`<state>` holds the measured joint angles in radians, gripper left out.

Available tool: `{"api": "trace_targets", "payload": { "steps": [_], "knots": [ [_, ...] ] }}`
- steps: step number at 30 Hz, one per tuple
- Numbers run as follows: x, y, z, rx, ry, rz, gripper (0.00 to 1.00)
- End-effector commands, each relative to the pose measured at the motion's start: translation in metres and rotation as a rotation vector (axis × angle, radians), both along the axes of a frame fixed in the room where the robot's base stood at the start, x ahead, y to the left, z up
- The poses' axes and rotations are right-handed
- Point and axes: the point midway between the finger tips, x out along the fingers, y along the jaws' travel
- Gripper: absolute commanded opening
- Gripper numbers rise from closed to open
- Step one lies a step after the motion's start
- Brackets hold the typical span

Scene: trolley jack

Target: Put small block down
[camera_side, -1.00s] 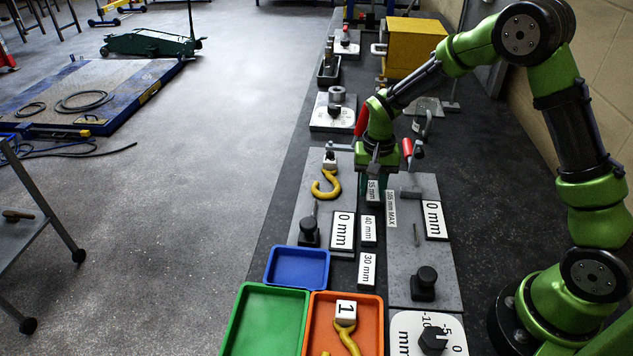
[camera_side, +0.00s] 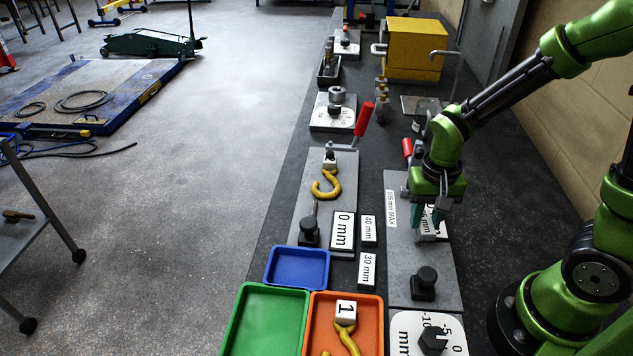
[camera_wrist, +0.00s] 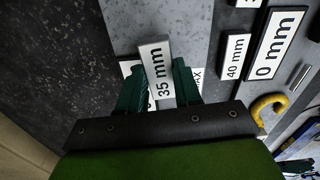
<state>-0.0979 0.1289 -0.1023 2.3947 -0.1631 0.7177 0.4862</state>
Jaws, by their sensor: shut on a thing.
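The small block is a white-faced block marked "35 mm" (camera_wrist: 156,70), upright between the green fingers in the wrist view. It also shows in the side view (camera_side: 428,229), partly covered by the fingers. My gripper (camera_side: 429,222) is shut on it, over the right-hand grey plate (camera_side: 400,262). In the wrist view my gripper (camera_wrist: 160,85) has one finger on each side of the block. I cannot tell whether the block's underside touches the plate. The plate's "0 mm" label is mostly hidden behind the gripper and block.
Blocks marked "40 mm" (camera_side: 368,229) and "30 mm" (camera_side: 367,270) lie between the two plates. The left plate (camera_side: 312,205) holds a yellow hook (camera_side: 327,186) and a black knob. Another black knob (camera_side: 424,282) stands on the right plate. Blue (camera_side: 298,268), green and orange trays lie in front.

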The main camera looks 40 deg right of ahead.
Motion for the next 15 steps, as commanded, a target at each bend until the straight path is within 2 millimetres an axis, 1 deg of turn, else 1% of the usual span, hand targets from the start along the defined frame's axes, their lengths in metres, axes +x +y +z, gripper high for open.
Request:
{"api": "trace_targets", "payload": {
  "steps": [5, 7, 12, 15],
  "knots": [
    [-0.004, 0.048, 0.001, 0.0, -0.003, 0.152, 0.0],
    [-0.008, 0.072, 0.002, 0.001, -0.003, 0.186, 0.0],
    [-0.024, 0.122, 0.004, 0.002, -0.003, 0.186, 0.0],
    [-0.035, 0.146, 0.006, 0.002, -0.003, 0.143, 0.0]
  ]
}}
